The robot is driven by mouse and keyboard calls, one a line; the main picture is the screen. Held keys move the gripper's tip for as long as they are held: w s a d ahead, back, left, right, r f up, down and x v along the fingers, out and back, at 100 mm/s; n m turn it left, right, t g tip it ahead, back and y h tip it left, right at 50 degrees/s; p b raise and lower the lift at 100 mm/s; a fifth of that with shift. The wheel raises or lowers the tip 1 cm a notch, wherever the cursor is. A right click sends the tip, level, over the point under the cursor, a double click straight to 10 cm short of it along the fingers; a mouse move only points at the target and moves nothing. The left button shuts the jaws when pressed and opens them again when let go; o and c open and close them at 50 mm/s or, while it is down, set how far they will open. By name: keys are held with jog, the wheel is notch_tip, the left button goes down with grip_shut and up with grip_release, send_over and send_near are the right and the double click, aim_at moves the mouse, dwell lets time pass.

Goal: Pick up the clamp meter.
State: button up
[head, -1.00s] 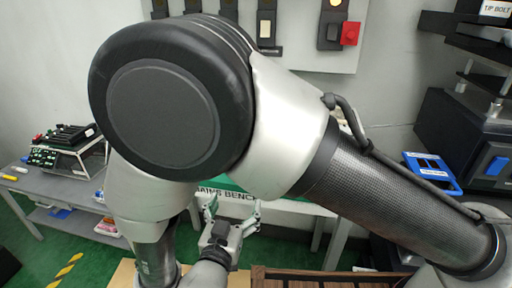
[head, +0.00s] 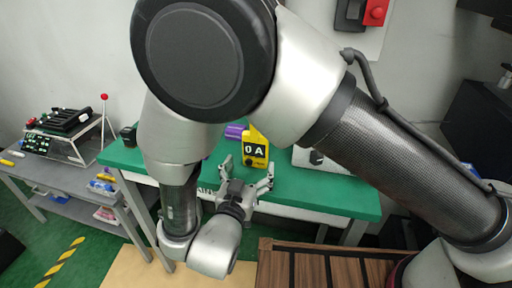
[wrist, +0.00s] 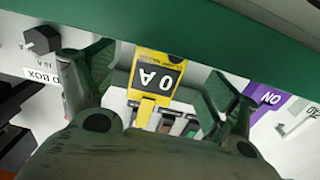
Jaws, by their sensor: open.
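The yellow clamp meter (head: 256,150), with a black display reading "0 A", stands at the green bench (head: 320,189) in the head view. In the wrist view the meter (wrist: 157,76) appears upside down, between my two fingers in the picture. My gripper (head: 249,171) is open and empty, spread in front of the meter and below it in the head view. The wrist view also shows my gripper (wrist: 158,88) with a finger on each side and a gap to the meter.
A purple item (head: 235,131) sits just left of the meter; it is marked "ON" in the wrist view (wrist: 268,97). The bench's green edge (wrist: 200,25) crosses the wrist view. A grey side table (head: 75,180) is at left, a slatted wooden surface (head: 320,268) at front.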

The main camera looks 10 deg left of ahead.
aim_at(254, 155)
jog(key=w, duration=0.4)
jog(key=shift+w+d+r, duration=0.1)
jog(key=shift+d+r, duration=0.1)
jog(key=shift+d, duration=0.05)
jog(key=c, duration=1.2)
jog(key=shift+c, duration=0.2)
